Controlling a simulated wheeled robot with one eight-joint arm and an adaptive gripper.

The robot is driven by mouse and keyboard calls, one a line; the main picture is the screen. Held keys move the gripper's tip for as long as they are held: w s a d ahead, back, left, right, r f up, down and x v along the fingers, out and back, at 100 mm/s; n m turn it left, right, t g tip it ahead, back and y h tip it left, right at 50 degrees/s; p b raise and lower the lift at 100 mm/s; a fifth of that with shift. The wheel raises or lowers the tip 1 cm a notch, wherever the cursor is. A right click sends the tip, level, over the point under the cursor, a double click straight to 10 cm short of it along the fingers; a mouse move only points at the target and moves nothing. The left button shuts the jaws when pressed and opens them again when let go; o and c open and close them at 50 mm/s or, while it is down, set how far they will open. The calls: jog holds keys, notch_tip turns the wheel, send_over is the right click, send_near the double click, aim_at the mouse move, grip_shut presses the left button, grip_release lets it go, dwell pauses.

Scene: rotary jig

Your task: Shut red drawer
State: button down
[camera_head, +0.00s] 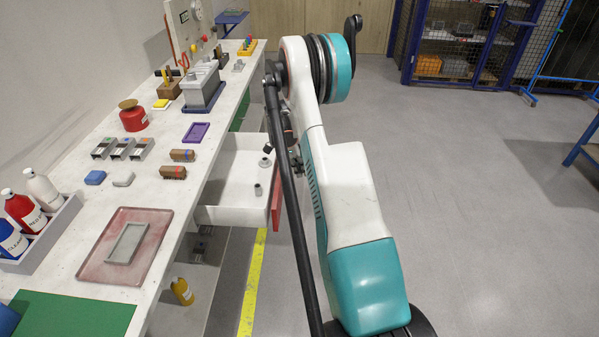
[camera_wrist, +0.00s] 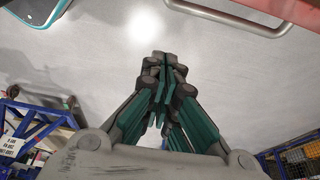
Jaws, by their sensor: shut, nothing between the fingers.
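The red drawer stands open from the white bench in the head view, its red front (camera_head: 276,198) out over the aisle and partly hidden by my arm. Its white tray (camera_head: 232,165) holds a few small grey parts. In the wrist view, a red edge (camera_wrist: 298,12) with a grey bar handle (camera_wrist: 235,22) shows at the top right; it looks like the drawer front. My gripper (camera_wrist: 160,62) is shut and empty, its fingertips pointing toward the grey floor, below and left of the handle in the picture. In the head view my gripper is mostly hidden behind my arm.
The bench top (camera_head: 160,195) carries brown blocks, a purple tray (camera_head: 196,132), a red canister (camera_head: 133,117) and bottles in a rack. A yellow floor line (camera_head: 252,285) runs below the drawer.

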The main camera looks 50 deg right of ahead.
jog(key=b+x, duration=0.3)
jog(key=x, duration=0.5)
jog(key=w+a, duration=0.1)
jog(key=w+a+b, duration=0.1)
jog(key=w, duration=0.1)
jog(key=shift+a+r, duration=0.3)
jog(key=shift+r, duration=0.05)
jog(key=shift+w, duration=0.1)
jog(key=w+a, duration=0.6)
jog(key=w, duration=0.1)
jog(key=w+a, duration=0.3)
jog(key=w, duration=0.1)
jog(key=shift+a, duration=0.2)
jog(key=shift+s, duration=0.1)
jog(key=shift+d, duration=0.1)
